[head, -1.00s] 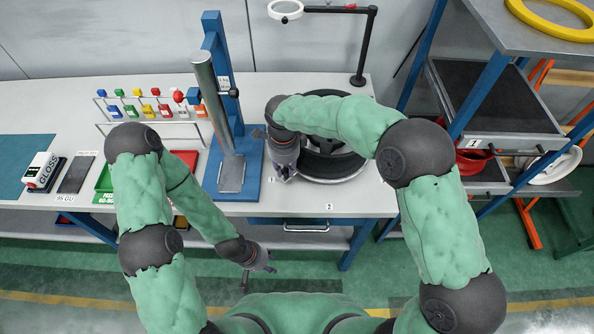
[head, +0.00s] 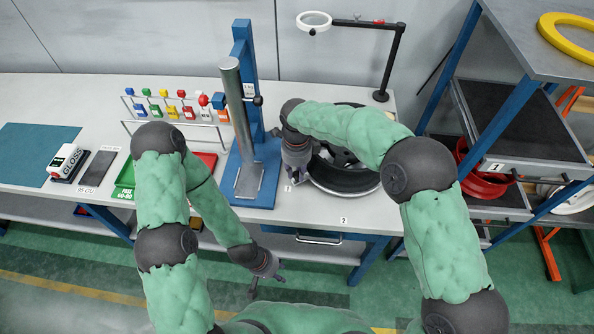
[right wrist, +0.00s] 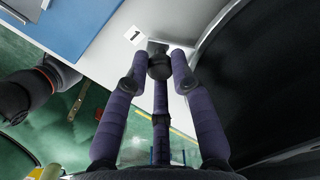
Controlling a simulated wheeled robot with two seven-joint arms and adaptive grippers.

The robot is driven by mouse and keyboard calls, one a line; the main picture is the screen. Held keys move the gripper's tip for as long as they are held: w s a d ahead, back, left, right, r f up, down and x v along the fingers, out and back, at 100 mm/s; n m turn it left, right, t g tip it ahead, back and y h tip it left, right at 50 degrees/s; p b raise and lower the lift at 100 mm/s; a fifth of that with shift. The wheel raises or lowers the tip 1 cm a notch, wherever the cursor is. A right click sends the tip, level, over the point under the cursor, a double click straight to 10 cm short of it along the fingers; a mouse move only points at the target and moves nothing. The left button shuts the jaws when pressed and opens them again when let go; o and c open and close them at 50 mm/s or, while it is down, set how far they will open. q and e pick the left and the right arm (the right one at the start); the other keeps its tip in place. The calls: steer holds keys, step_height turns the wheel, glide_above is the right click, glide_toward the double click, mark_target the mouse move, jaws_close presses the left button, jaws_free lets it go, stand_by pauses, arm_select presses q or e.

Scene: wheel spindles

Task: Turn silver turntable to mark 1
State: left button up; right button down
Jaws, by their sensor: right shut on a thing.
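The silver turntable (head: 340,193) shows as a thin pale rim under a black wheel (head: 347,177) on the bench; my right arm covers part of both. A white label with mark 1 (head: 289,188) lies at the bench's front edge, left of the turntable; it also shows in the right wrist view (right wrist: 136,35). My right gripper (head: 296,178) is beside the rim, close to mark 1. In the right wrist view its fingers (right wrist: 160,72) are shut on a dark knob (right wrist: 160,65), with a grey tab (right wrist: 156,46) just beyond, near the label. My left gripper (head: 266,281) hangs open and empty before the bench.
Mark 2 (head: 344,220) is on the bench's front edge. A blue press-like stand (head: 268,160) stands close left of my right gripper. A magnifier lamp (head: 388,62) stands behind the wheel. A shelf rack (head: 525,135) is at the right.

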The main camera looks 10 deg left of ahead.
steer(key=c, duration=1.1)
jaws_free()
steer(key=shift+o, duration=0.2)
steer(key=shift+r, duration=0.15)
step_height(320, 180, up, 12)
